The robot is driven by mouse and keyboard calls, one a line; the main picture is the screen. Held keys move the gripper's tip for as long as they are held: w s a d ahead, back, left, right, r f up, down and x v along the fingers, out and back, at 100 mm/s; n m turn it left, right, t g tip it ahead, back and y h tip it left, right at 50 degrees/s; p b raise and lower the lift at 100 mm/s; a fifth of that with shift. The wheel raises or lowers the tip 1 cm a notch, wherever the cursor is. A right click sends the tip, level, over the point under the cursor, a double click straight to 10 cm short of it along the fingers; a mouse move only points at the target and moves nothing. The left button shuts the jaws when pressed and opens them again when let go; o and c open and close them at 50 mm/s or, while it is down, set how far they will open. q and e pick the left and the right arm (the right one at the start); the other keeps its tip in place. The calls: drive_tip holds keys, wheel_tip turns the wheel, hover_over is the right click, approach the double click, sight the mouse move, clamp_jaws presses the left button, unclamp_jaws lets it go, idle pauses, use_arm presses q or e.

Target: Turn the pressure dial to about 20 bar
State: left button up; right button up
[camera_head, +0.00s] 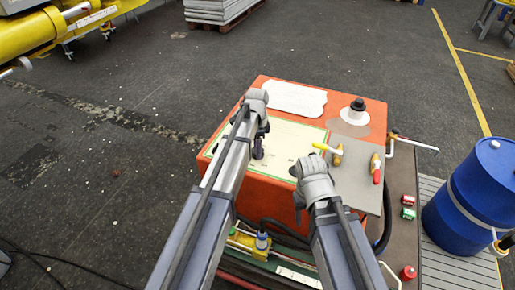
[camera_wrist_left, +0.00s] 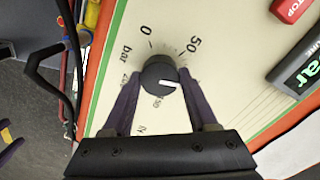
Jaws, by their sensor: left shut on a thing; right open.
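The pressure dial (camera_wrist_left: 158,74) is a round black knob with a white pointer line on a cream panel (camera_wrist_left: 225,60). In the left wrist view its pointer aims to the right, and printed marks including 0, 50 and the word bar surround it. The two dark purple fingers of my left gripper (camera_head: 259,146) are shut on the knob, one on each side. In the head view the left wrist hides most of the dial. My right gripper (camera_head: 299,208) is open at the front of the orange console, its fingers largely hidden by its wrist.
The orange console (camera_head: 262,198) also carries a grey plate (camera_head: 352,190) with yellow and red handled parts. A red STOP button (camera_wrist_left: 292,8) and a green-lit display (camera_wrist_left: 308,70) sit beside the dial. A blue barrel (camera_head: 480,190) stands at the right.

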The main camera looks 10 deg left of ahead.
use_arm(q)
drive_tip(key=n, duration=0.4)
drive_tip(key=shift+n, duration=0.3)
drive_tip(key=n, duration=0.4)
drive_tip(key=shift+n, duration=0.3)
drive_tip(key=n, duration=0.4)
drive_tip(key=shift+n, duration=0.3)
drive_tip(key=n, duration=0.4)
drive_tip(key=shift+n, duration=0.3)
drive_tip(key=o, duration=1.4)
